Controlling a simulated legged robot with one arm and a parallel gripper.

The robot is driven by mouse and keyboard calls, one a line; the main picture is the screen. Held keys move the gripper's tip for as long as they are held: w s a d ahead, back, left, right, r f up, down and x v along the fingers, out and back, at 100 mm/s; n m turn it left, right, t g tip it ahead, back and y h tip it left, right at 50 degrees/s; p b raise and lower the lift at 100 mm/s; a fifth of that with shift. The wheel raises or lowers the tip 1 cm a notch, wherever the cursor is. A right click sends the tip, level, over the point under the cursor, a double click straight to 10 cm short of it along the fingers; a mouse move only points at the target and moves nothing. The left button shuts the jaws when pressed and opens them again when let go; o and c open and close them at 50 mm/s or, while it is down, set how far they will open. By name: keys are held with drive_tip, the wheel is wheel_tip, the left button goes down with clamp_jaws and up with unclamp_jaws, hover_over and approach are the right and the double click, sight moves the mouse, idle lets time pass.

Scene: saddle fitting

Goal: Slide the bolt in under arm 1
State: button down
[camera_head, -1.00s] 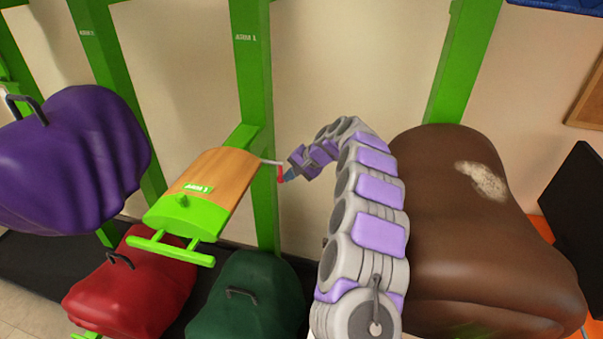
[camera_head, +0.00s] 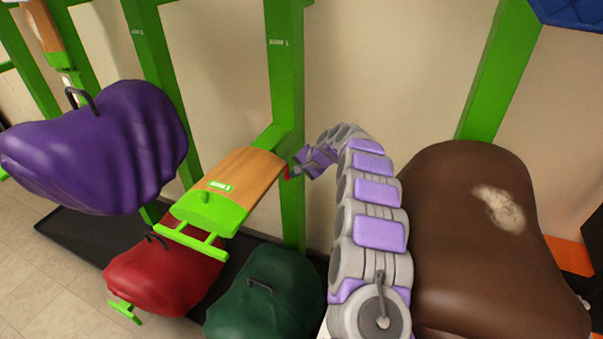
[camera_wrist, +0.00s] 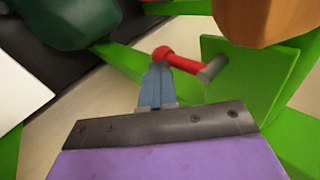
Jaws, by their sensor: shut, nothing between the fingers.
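Arm 1 (camera_head: 245,175) is a wood-topped green bracket reaching out from a green post. The bolt's red handle (camera_head: 287,172) shows at the arm's right side, close to the post. In the wrist view the red handle (camera_wrist: 183,62) ends in a round knob and joins a short grey stub of the bolt (camera_wrist: 213,69) at a green plate (camera_wrist: 245,85). The rest of the rod is hidden. My gripper (camera_wrist: 157,70) is shut and empty, its blue-grey fingertips right by the red knob. I cannot tell whether they touch it. In the head view, my gripper (camera_head: 295,168) is beside the handle.
A large brown saddle (camera_head: 470,240) stands right of my arm. A purple saddle (camera_head: 100,150) is at left; red (camera_head: 165,275) and dark green (camera_head: 265,295) ones sit below arm 1. Green posts (camera_head: 286,80) stand along the wall.

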drive_tip(key=s+d+f+p+v, duration=0.1)
drive_tip(key=p+v, duration=0.1)
drive_tip(key=v, duration=1.1)
drive_tip(key=s+a+r+n+g, duration=0.1)
drive_tip(key=s+r+n, duration=0.15)
drive_tip(key=s, duration=0.55)
drive_tip(key=s+a+r+n+g+h, duration=0.1)
drive_tip(key=s+a+r, duration=0.15)
drive_tip(key=s, duration=0.55)
drive_tip(key=s+a+r+n+g, duration=0.15)
drive_tip(key=s+r, duration=0.25)
drive_tip(key=s, duration=0.4)
drive_tip(key=s+d+f+h, duration=0.2)
drive_tip(key=s+d, duration=0.2)
drive_tip(key=s, duration=0.6)
drive_tip(key=s+d+f+n+g+h, duration=0.1)
drive_tip(key=s+d, duration=0.3)
drive_tip(key=s, duration=0.7)
drive_tip(key=s+d+f+g+h+b, duration=0.1)
drive_tip(key=s+d, duration=0.3)
drive_tip(key=s, duration=0.7)
drive_tip(key=shift+d+f+h, duration=0.2)
drive_tip(key=shift+f+h, duration=0.6)
drive_tip(key=shift+h, duration=0.1)
drive_tip(key=shift+a+n+g, duration=0.15)
drive_tip(key=shift+n+g, duration=0.1)
drive_tip(key=shift+n, duration=0.05)
